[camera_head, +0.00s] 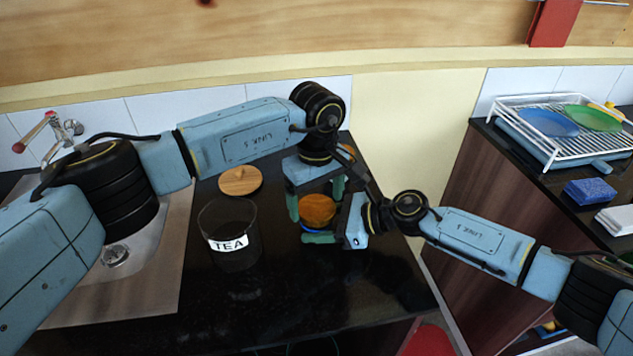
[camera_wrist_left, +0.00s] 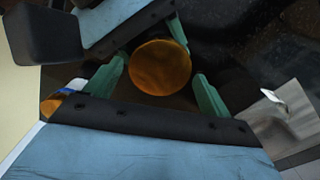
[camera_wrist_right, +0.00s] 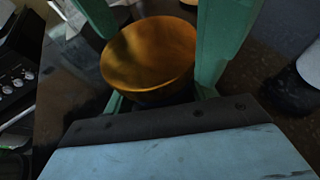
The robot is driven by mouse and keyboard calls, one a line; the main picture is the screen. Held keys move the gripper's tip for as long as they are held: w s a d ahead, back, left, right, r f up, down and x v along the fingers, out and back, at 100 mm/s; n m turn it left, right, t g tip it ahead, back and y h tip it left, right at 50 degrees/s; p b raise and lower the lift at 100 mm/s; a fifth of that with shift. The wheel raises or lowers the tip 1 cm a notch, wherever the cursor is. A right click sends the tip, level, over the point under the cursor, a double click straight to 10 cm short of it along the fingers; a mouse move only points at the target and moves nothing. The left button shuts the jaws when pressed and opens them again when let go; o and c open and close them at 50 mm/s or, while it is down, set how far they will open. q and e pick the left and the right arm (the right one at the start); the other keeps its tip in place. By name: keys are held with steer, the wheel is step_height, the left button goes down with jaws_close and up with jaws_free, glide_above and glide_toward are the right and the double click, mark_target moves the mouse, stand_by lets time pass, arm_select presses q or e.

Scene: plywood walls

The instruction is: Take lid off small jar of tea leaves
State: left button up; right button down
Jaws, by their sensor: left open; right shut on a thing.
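The small jar's round orange-brown wooden lid (camera_head: 318,208) sits on top of the jar, above the black counter. The lid also shows from above in the left wrist view (camera_wrist_left: 160,67) and in the right wrist view (camera_wrist_right: 148,52). My left gripper (camera_head: 315,203) points down over the lid with its green fingers open, one on each side, apart from it. My right gripper (camera_head: 314,229) comes in from the right, lower down, and is shut on the jar body below the lid. The fingers and lid hide most of the body and any tea leaves.
A large open glass jar (camera_head: 232,243) labelled TEA stands left of the grippers. A loose wooden lid (camera_head: 240,180) lies behind it. A steel sink (camera_head: 150,270) is at the left. A dish rack (camera_head: 548,150) stands on the right counter. The front counter is clear.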

arm_select(q)
steer(key=shift+f, duration=0.55)
steer(key=c, duration=0.8)
steer(key=n, duration=0.6)
steer(key=shift+c, duration=0.2)
steer(key=n, duration=0.5)
steer(key=shift+n, duration=0.4)
steer(key=n, duration=0.3)
steer(key=shift+r+n, duration=0.1)
steer(key=shift+n, duration=0.2)
steer(key=n, duration=0.4)
steer(key=shift+n, duration=0.3)
